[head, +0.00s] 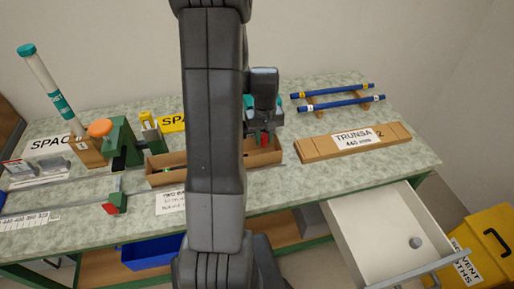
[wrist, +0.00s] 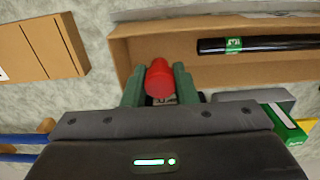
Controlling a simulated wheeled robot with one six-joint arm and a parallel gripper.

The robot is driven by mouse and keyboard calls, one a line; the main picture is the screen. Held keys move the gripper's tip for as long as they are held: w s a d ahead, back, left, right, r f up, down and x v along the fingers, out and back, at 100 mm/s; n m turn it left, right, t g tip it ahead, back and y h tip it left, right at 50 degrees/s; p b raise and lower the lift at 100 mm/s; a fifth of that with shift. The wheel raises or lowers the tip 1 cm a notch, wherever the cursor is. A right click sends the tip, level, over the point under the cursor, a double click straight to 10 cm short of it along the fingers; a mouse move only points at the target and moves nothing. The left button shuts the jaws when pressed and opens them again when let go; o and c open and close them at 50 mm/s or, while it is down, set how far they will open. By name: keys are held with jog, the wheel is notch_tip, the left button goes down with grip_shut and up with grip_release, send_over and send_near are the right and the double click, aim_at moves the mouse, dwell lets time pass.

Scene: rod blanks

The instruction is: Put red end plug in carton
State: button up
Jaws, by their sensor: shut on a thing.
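The red end plug (head: 265,138) is held between the green fingers of my gripper (wrist: 159,72). It also shows in the wrist view (wrist: 160,80), upper middle. The open brown carton (head: 160,178) lies on the bench, partly hidden behind my arm in the head view. The plug is over the carton's end area near its right end in the head view; its exact height above the floor I cannot tell. In the wrist view a black rod with a green label (wrist: 270,44) lies inside the carton (wrist: 122,48).
A flat brown TRUNSA box (head: 335,147) lies right of the carton. Blue rods (head: 330,104) rest on a wooden rack behind it. A green fixture with an orange knob (head: 100,128) stands left. An open drawer (head: 385,235) juts out at front right, beside a yellow bin (head: 485,245).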

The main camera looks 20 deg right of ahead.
aim_at(264, 146)
jog(key=shift+f, duration=2.7)
jog(key=shift+f, duration=0.25)
jog(key=o, duration=0.9)
jog(key=shift+r, duration=0.15)
notch_tip(264, 146, up, 12)
jog(key=shift+r, duration=0.15)
